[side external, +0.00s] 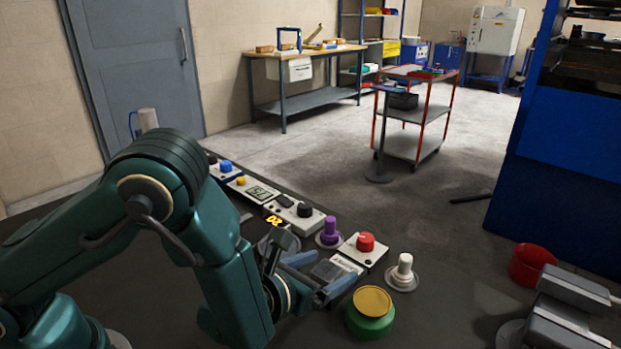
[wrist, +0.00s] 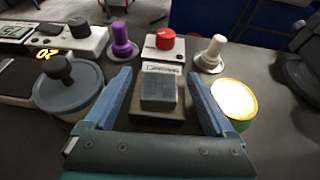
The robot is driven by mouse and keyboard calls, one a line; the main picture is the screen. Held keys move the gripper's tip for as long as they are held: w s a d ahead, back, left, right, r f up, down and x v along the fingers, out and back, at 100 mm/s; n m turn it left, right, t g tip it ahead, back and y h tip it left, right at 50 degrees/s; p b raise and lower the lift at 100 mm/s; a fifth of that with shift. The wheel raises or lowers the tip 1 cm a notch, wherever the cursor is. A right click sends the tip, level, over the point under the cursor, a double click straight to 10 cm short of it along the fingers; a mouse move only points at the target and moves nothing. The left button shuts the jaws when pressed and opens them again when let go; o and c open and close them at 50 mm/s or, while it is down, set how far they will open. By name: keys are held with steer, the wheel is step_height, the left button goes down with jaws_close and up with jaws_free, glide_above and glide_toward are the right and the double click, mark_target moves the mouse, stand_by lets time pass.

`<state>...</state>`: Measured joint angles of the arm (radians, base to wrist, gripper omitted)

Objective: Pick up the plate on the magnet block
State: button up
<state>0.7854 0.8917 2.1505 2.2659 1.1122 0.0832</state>
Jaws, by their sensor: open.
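The plate (wrist: 158,88) is a small grey square piece lying on the magnet block (wrist: 172,115), a low block with a lettered label at its far end. In the side view the plate (side external: 326,269) is partly hidden by my gripper (side external: 316,274). My gripper (wrist: 160,76) is open. Its two blue fingers stand left and right of the plate in the wrist view, with a visible gap on each side. The fingers appear not to touch the plate. How high the fingertips are relative to the plate is hard to tell.
A green jar with a yellow lid (side external: 372,301) stands close to the right finger. A red-button box (side external: 365,243), purple knob (side external: 329,231) and white knob (side external: 404,265) stand beyond. A grey round pot with a black knob (wrist: 68,88) is at left.

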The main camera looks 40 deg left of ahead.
steer(key=shift+w, duration=0.2)
jaws_close()
steer(key=shift+r, duration=0.1)
